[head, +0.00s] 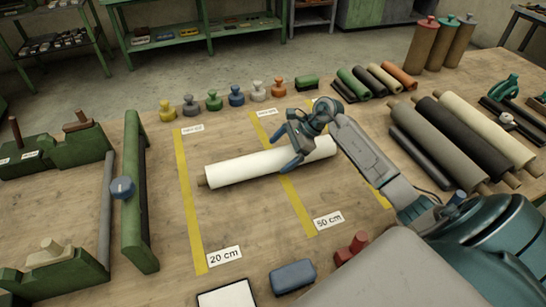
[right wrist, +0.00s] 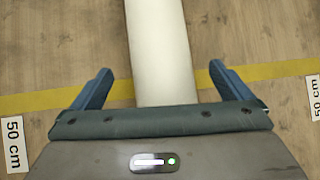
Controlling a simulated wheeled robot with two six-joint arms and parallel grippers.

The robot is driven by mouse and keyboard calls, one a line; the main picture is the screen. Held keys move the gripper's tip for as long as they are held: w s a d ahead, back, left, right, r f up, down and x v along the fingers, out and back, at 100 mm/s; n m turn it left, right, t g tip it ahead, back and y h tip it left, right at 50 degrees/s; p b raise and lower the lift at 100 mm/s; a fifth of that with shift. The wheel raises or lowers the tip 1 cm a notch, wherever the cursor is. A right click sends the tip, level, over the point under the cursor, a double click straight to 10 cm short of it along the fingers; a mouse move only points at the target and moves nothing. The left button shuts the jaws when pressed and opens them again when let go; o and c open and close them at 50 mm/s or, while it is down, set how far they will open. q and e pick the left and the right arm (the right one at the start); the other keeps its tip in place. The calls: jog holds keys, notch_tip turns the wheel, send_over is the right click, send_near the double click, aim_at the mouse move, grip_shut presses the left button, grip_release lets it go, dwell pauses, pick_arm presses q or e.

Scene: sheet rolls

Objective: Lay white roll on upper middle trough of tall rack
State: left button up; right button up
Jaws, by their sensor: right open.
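The white roll (head: 245,167) lies on the wooden bench, slanting across the yellow tape labelled 50 cm. Its brown core shows at the left end. My right gripper (head: 286,150) is over the right part of the roll. In the right wrist view the roll (right wrist: 157,45) runs between the two spread blue fingers of the gripper (right wrist: 160,85), with a gap on each side. The gripper is open and holds nothing. I cannot make out a tall rack with troughs for certain in these views. My left gripper is not in view.
A green frame with a blue knob (head: 133,225) stands left of the roll. Several coloured knobbed weights (head: 214,100) line the back. Large dark and cream rolls (head: 487,130) lie at the right. A blue block (head: 293,276) and a red piece (head: 351,248) are in front.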

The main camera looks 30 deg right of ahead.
jog(key=shift+x, duration=0.85)
jog(key=shift+f, duration=0.15)
jog(key=shift+w, duration=0.1)
jog(key=c, duration=1.9)
jog(key=shift+r, duration=1.6)
jog(key=shift+r+p, duration=0.3)
jog(key=shift+r, duration=0.05)
jog(key=s+a, duration=0.2)
jog(key=s, duration=0.2)
jog(key=s+a+r, duration=0.1)
jog(key=s+a, duration=0.2)
jog(key=s, duration=0.2)
jog(key=s+a+p, duration=0.1)
jog(key=s+a, duration=0.1)
jog(key=s, duration=0.3)
jog(key=shift+s+a+r, duration=0.15)
jog(key=shift+a+r, duration=0.05)
jog(key=shift+a, duration=0.05)
